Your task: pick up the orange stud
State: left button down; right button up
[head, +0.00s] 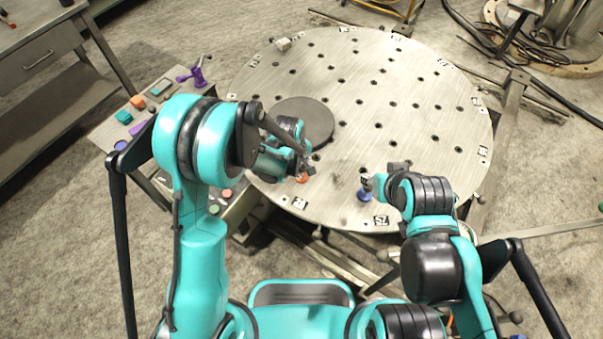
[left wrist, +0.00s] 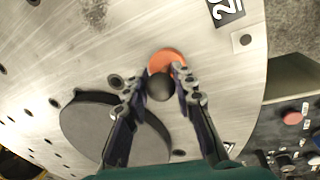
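The orange stud (head: 302,178) stands on the round metal table near its front edge. In the left wrist view it shows as an orange disc (left wrist: 167,61) with a dark round knob (left wrist: 160,87) toward the camera. My left gripper (left wrist: 157,82) is open, its fingers on either side of the knob, with a gap visible at least on the left. In the head view my left gripper (head: 308,168) hides part of the stud. My right gripper (head: 372,181) is beside a blue stud (head: 364,195); its fingers are too small to read.
The round table (head: 400,90) has many holes and numbered tags along its rim. A dark grey disc (head: 303,121) lies left of centre. A side bench (head: 110,133) at the left holds coloured pieces and a purple tool (head: 196,73). The table's far right is clear.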

dwell(0.4)
pick_arm(q)
jog(key=shift+r+p, duration=0.3)
jog(key=shift+r, duration=0.3)
notch_tip(320, 180, up, 3)
jog(key=shift+f+p, duration=0.1)
jog(key=shift+p, duration=0.5)
jog(key=s+d+r+p, duration=0.3)
jog(key=s+d+r, duration=0.4)
jog(key=d, duration=0.2)
jog(key=shift+d, duration=0.15)
